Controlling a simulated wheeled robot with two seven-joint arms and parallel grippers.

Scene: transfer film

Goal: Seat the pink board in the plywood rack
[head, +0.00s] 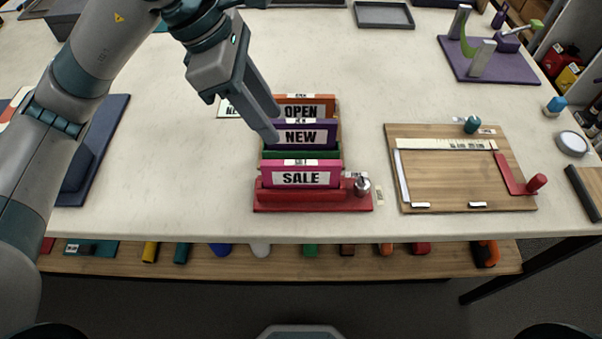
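The pink board (300,178), labelled SALE, stands upright at the front of a row of boards above a red base (312,202). Whether its lower edge is fully down in a slot is hard to tell. Behind it stand a green board (300,154), a purple NEW board (318,137) and an orange OPEN board (318,112). I cannot clearly make out plywood on this rack. My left gripper (274,127) reaches in from the upper left, its fingers apart near the left ends of the purple and orange boards, behind the pink one. My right gripper is out of view.
A silver knob (362,186) stands at the red base's right end. A wooden board (450,180) with a red handle (535,184) lies right of it. A purple fixture (482,62) is at the back right. A lower shelf (340,262) holds several items.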

